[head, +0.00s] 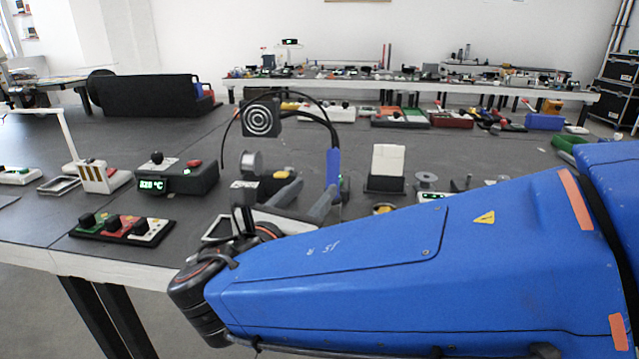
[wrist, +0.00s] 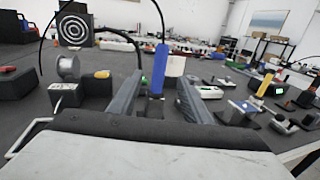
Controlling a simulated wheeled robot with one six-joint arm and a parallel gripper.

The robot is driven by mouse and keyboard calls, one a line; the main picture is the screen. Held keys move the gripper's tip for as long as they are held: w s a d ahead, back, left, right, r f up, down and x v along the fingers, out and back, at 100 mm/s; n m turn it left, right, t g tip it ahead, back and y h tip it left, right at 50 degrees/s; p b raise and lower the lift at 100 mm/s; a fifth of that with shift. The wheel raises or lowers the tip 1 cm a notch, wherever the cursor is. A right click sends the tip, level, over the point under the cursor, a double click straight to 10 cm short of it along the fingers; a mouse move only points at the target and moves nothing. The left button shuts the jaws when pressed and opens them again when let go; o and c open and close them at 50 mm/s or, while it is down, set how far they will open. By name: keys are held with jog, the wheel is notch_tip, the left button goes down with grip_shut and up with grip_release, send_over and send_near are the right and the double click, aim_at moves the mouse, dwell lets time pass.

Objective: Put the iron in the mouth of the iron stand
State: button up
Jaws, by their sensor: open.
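The iron has a blue handle (head: 333,168) and stands roughly upright, with a black cable arcing away from its top. It also shows in the wrist view (wrist: 159,70), between and just beyond the fingertips. My gripper (head: 305,192) is open, its two grey fingers spread toward the iron. In the wrist view the fingers of my gripper (wrist: 157,92) have a gap between them, with the iron's lower end in line with that gap. Whether they touch it I cannot tell. I cannot clearly make out the iron stand or its mouth; the iron's tip is hidden.
A black box with a white ring target (head: 260,119) stands behind my gripper. A spool (head: 252,162) is left of the fingers. A temperature box (head: 176,180) and a switch panel (head: 122,228) lie farther left. A white block (head: 388,160) stands right of the iron.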

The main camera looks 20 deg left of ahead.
jog(key=shift+s, duration=0.9)
jog(key=shift+r, duration=0.1)
notch_tip(320, 180, up, 10)
dwell(0.7)
